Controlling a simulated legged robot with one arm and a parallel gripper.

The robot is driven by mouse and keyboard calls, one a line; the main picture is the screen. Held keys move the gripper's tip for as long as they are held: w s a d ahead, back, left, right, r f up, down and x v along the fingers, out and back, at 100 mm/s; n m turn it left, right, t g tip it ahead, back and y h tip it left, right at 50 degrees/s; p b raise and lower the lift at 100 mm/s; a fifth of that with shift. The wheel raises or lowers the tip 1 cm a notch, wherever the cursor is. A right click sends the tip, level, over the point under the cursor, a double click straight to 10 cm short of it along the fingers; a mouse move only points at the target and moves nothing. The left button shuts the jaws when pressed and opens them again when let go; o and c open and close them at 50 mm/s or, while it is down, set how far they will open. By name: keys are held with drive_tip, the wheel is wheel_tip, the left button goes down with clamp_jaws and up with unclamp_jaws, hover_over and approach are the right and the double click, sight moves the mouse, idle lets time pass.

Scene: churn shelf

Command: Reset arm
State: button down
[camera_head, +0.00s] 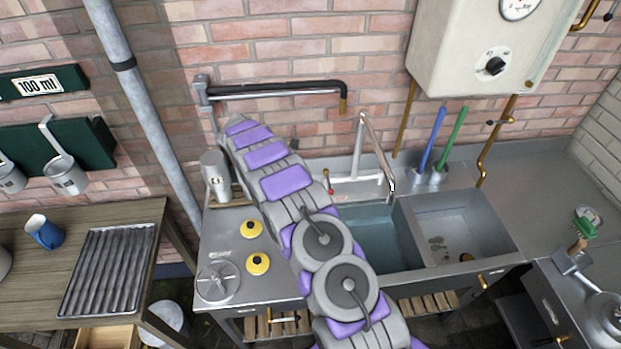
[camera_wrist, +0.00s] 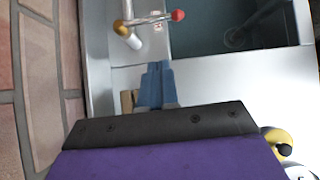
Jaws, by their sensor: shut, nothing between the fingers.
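My arm stretches across the head view from the bottom middle up toward the brick wall, over the left part of the sink unit. My gripper (camera_wrist: 157,84) shows in the wrist view as two blue fingers close together, shut and empty. They are above the metal counter (camera_wrist: 215,80), near the wall side of the sink. In the head view the fingers are hidden behind the arm.
The tap (camera_head: 374,160) and sink basin (camera_head: 455,225) are right of my arm. Yellow knobs (camera_head: 251,229) and a grey canister (camera_head: 215,175) are left of it. A black-and-brass spout (camera_head: 280,90) juts from the wall near the arm's far end. A boiler (camera_head: 480,45) hangs upper right.

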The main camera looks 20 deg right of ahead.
drive_tip(key=s+a+r+m+y+b, duration=0.1)
drive_tip(key=s+r+m, duration=0.1)
drive_tip(key=s+r, duration=0.3)
drive_tip(key=s+a+r+m+b, duration=0.1)
drive_tip(key=s+a+r+m, duration=0.15)
drive_tip(key=r, duration=0.45)
drive_tip(key=s+r+m+y+b, duration=0.2)
drive_tip(key=s+r+m, duration=0.3)
drive_tip(key=s, duration=0.9)
drive_tip(key=s+a+m+y+b, duration=0.1)
drive_tip(key=s+a, duration=0.3)
drive_tip(key=s, duration=1)
drive_tip(key=s+a+f+m+y+b, duration=0.1)
drive_tip(key=s+a+m+y+b, duration=0.1)
drive_tip(key=s, duration=1.2)
drive_tip(key=a+m+y, duration=0.1)
drive_tip(key=a+m, duration=0.1)
drive_tip(key=shift+s+a+f+m+y+b, duration=0.15)
drive_tip(key=shift+s+a+m+y+b, duration=0.15)
drive_tip(key=shift+m, duration=0.05)
